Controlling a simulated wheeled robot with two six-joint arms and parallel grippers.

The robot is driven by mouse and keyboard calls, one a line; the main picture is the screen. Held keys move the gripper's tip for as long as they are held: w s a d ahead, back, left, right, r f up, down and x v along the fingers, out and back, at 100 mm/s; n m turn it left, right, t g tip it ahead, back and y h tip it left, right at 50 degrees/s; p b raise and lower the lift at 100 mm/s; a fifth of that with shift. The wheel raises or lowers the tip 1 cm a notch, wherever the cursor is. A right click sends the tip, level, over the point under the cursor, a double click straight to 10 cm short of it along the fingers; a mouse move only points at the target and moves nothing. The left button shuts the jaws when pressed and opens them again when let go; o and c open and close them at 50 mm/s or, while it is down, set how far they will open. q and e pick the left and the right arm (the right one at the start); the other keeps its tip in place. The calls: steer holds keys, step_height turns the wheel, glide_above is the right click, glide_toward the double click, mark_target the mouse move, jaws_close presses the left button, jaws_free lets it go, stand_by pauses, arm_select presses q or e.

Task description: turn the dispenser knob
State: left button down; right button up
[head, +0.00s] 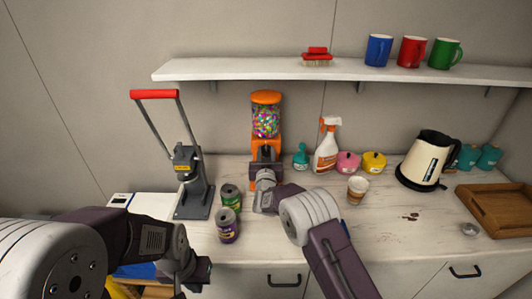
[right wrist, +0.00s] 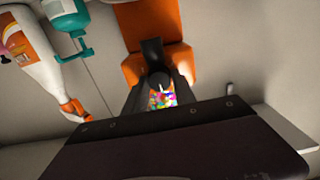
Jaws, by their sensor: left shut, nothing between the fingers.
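The dispenser (head: 265,122) stands against the back wall. It has an orange cap and base and a clear globe of coloured candies. Its orange body also shows in the right wrist view (right wrist: 182,66). My right gripper (head: 265,152) is at the dispenser's front, over the knob area. The knob is mostly hidden by the gripper in the head view; dark parts there cannot be told apart clearly in the right wrist view, nor can I see whether the fingers hold it. My left gripper (head: 203,272) is shut and empty, low at the counter's front edge.
A teal bottle (head: 301,157), spray bottle (head: 326,150), pots, paper cup (head: 357,189) and kettle (head: 425,160) stand right. A shelf (head: 230,70) runs above.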

jaws_close()
steer(key=shift+f+m+b, duration=0.2)
steer(key=shift+m+b, duration=0.2)
steer(key=shift+b, duration=0.35)
steer(key=m+b, duration=0.2)
steer(key=b, duration=0.1)
steer(key=shift+m+b, duration=0.4)
steer(key=shift+d+r+m+b, duration=0.1)
steer(key=shift+r+m+b, duration=0.05)
steer(key=shift+m+b, duration=1.6)
steer(key=o, duration=1)
jaws_free()
